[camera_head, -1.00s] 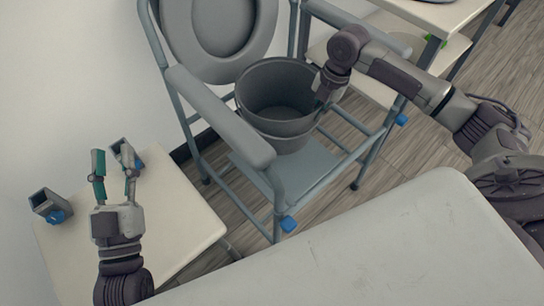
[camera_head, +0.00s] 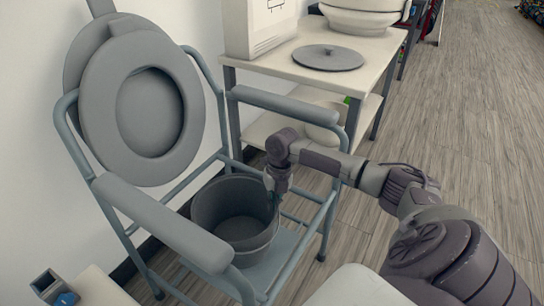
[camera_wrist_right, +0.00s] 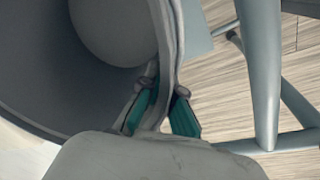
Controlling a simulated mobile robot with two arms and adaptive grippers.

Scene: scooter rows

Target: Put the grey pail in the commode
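The grey pail (camera_head: 240,245) is upright inside the frame of the commode (camera_head: 165,215), between its two armrests and over its lower panel. I cannot tell whether the pail's base rests on anything. The commode's grey seat and lid (camera_head: 140,100) are raised against the wall. My right gripper (camera_head: 272,198) is at the pail's right rim. In the right wrist view its teal fingers (camera_wrist_right: 165,95) straddle the wall of the pail (camera_wrist_right: 70,75), one inside and one outside, with the tips closed on it. My left gripper is out of view.
A white side table (camera_head: 365,48) behind holds a flat grey disc (camera_head: 328,58) and a white box (camera_head: 260,25). The right armrest (camera_head: 285,105) is close to my right wrist. A grey piece with a blue part (camera_head: 48,285) is at the lower left. Floor at right is clear.

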